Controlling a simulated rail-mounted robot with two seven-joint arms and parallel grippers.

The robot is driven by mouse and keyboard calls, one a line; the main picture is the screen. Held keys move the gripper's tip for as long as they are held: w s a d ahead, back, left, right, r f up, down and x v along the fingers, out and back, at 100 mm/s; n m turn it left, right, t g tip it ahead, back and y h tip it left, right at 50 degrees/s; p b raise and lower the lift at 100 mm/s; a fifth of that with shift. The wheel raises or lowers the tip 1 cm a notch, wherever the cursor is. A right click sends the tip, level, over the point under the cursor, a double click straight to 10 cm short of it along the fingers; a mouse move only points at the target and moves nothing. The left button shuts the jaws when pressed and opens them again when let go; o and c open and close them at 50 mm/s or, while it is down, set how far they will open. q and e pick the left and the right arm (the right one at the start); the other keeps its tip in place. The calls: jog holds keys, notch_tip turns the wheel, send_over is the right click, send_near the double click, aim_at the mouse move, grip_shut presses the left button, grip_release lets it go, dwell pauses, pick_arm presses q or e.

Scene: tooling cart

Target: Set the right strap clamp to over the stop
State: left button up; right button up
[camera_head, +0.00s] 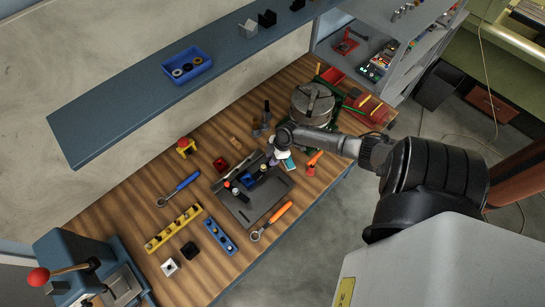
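A dark grey fixture plate (262,208) lies on the wooden bench top, tilted in the picture. Small parts stand on it: a blue block (247,179), and small dark parts with red and white tops towards its left end. My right arm comes in from the right, and its gripper (273,160) points down at the plate's upper right end. The right strap clamp and its stop are too small, or too hidden by the gripper, to pick out surely. Whether the fingers are open or shut does not show. My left gripper is not in view.
A blue-handled tool (178,189), an orange-handled wrench (271,221), a yellow rail (173,229) and a blue rail (220,236) lie around the plate. A round grey chuck (313,103) stands behind the gripper. A blue shelf (120,124) overhangs the bench.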

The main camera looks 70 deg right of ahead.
jog(key=shift+o, duration=1.3)
jog(key=shift+s+d+r, duration=0.1)
jog(key=shift+d+r, duration=0.05)
jog(key=shift+r, duration=0.15)
jog(key=v, duration=1.3)
jog(key=shift+b, duration=0.45)
jog(key=shift+r, duration=0.1)
